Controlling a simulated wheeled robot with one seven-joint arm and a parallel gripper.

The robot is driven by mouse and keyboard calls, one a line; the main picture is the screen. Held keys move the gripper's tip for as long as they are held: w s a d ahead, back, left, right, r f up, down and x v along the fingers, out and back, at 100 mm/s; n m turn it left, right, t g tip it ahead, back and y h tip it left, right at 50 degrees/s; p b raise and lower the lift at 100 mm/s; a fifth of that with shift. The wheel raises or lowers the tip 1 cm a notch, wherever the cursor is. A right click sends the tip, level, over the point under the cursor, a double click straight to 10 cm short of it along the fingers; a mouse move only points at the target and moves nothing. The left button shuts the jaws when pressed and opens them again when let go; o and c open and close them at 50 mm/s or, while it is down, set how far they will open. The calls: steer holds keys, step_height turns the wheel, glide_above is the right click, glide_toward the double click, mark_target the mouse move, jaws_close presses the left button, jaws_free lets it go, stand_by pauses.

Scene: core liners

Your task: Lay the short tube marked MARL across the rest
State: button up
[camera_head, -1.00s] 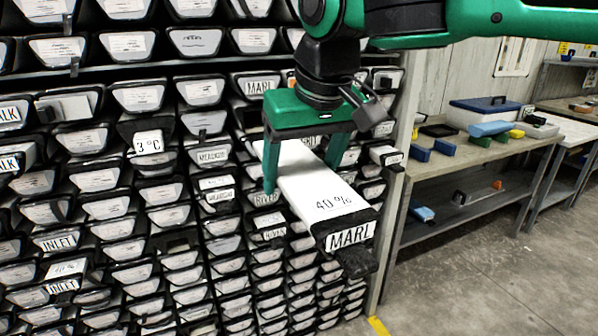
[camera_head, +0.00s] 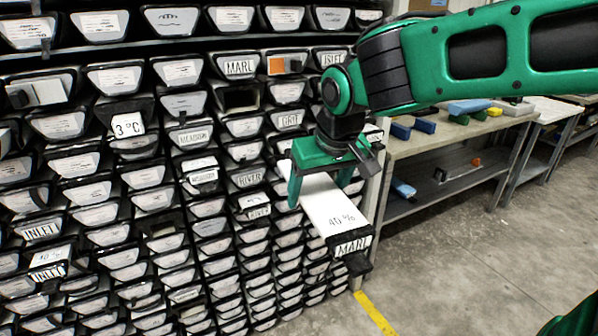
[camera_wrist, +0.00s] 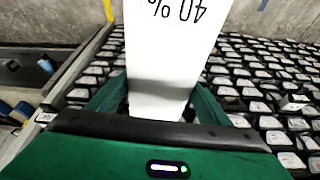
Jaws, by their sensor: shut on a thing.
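The short tube marked MARL (camera_head: 333,207) is a long white piece with "40 %" on top and a black end bearing the MARL label. My gripper (camera_head: 318,193) is shut on it, one green finger down each side. It is held out in front of the rack, its labelled end towards the camera and lower. In the wrist view the tube (camera_wrist: 168,62) runs away between my fingers (camera_wrist: 158,100), with "40 %" upside down. I cannot make out a rest for it in either view.
A rack of labelled trays (camera_head: 120,165) fills the left and middle. One slot (camera_head: 238,97) below another MARL label is dark and empty. At the right, a bench (camera_head: 420,140) carries blue, green and yellow pieces. Grey floor (camera_head: 450,260) in front is clear, with a yellow line.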

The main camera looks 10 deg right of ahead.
steer(key=w+d+f, duration=0.4)
steer(key=d+f, duration=0.1)
steer(key=f, duration=0.3)
steer(key=w+d+f+m, duration=0.1)
steer(key=w+d+f, duration=0.3)
steer(key=f, duration=0.4)
steer(key=w+d+f+m, duration=0.1)
steer(key=w+d+f, duration=0.3)
steer(key=d+f, duration=0.2)
step_height(320, 180, down, 3)
steer(key=shift+w+r+h, duration=0.1)
steer(key=shift+w+h, duration=0.25)
steer(key=shift+h, duration=0.05)
